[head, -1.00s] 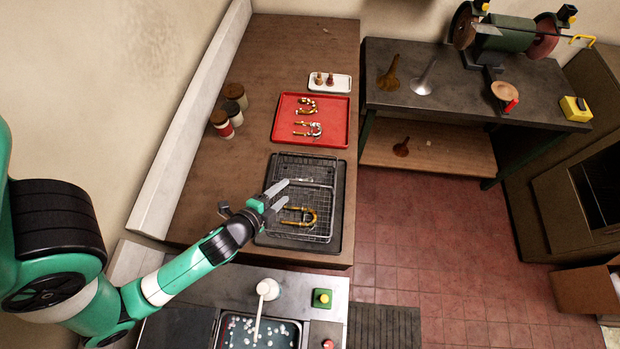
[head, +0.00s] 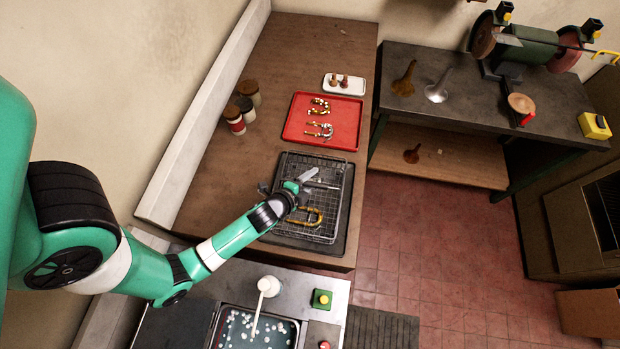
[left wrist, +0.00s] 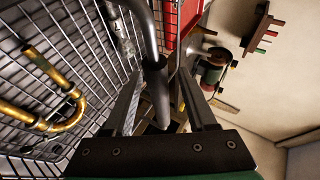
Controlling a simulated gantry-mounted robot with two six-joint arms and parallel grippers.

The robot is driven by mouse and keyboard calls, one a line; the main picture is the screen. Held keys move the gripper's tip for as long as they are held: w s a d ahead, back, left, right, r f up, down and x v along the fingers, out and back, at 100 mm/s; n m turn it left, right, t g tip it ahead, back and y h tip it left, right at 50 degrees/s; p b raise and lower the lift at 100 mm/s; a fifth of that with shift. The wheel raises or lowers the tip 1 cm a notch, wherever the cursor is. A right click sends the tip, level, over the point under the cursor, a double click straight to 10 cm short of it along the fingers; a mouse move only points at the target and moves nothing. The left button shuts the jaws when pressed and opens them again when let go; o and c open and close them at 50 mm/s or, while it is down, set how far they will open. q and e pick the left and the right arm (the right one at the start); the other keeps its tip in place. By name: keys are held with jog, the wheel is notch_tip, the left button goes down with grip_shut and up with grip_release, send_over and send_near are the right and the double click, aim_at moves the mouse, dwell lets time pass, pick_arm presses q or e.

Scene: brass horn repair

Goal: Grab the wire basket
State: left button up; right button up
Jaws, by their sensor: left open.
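The wire basket (head: 328,168) sits on a dark tray (head: 342,225) on the wooden bench. A U-shaped brass tube (head: 318,217) lies in it; the tube also shows in the left wrist view (left wrist: 75,97). My left gripper (head: 307,181) is over the middle of the basket, open. In the left wrist view the basket's mesh (left wrist: 88,38) fills the left side. A grey bar with a thick sleeve (left wrist: 158,90), apparently the basket's handle, shows between my open fingers; contact cannot be told. My right gripper is not in view.
Behind the basket are a red tray (head: 300,137) with brass tubes and a white tray (head: 333,88). Several jars (head: 235,118) stand at left. A basin (head: 232,333), white ladle-like tool (head: 268,286) and green button box (head: 322,299) are in front.

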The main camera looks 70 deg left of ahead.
pick_arm(q)
jog(key=shift+w+a+f, duration=0.15)
jog(key=shift+w+a, duration=0.05)
jog(key=shift+w, duration=0.05)
grip_shut()
dwell(1.3)
